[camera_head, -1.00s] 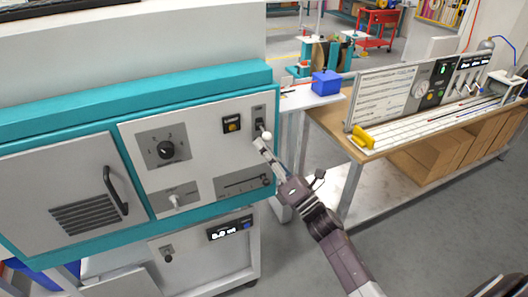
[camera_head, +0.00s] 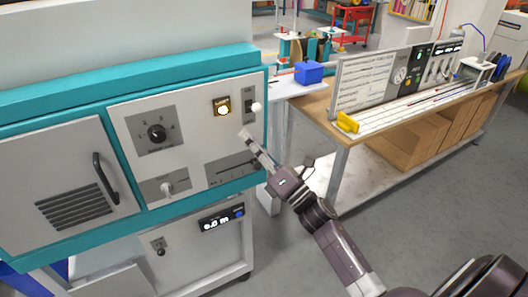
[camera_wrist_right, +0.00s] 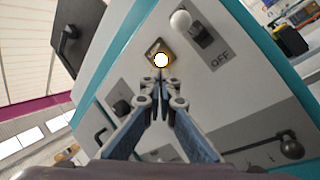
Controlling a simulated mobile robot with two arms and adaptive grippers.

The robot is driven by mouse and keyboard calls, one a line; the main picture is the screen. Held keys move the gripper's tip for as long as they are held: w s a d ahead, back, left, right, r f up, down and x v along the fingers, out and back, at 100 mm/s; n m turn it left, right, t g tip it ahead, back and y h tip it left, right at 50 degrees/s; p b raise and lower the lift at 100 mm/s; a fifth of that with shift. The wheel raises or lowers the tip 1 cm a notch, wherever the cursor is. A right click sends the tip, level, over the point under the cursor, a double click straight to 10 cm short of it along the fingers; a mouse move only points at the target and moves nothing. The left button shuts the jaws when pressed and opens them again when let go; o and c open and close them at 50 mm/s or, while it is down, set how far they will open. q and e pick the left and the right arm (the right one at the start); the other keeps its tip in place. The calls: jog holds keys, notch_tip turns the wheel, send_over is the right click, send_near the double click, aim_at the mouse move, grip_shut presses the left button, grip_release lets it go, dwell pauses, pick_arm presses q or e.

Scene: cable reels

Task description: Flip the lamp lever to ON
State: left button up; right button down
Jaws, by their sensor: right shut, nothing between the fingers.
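The lamp lever, with a white ball knob (camera_head: 256,107), is on a dark plate at the upper right of the grey panel (camera_head: 190,150). In the right wrist view, its knob (camera_wrist_right: 180,20) is at the plate's end away from the OFF label (camera_wrist_right: 220,60). The square lamp (camera_head: 222,107) left of the lever is lit; it also glows in the right wrist view (camera_wrist_right: 160,60). My right gripper (camera_head: 244,135) is shut and empty, below the lamp and lever, apart from the knob. In the right wrist view, its fingertips (camera_wrist_right: 161,82) meet below the lamp. My left gripper is out of view.
A door with a black handle (camera_head: 105,178) is at left. Floor in front is open.

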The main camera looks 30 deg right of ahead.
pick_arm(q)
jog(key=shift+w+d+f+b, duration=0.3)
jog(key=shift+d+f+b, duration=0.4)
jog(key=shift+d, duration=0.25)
pick_arm(e)
jog(key=s+d+r, duration=0.1)
jog(key=s+d, duration=0.2)
jog(key=s, duration=0.3)
jog(key=shift+s+r, duration=0.25)
jog(key=shift+r, duration=0.1)
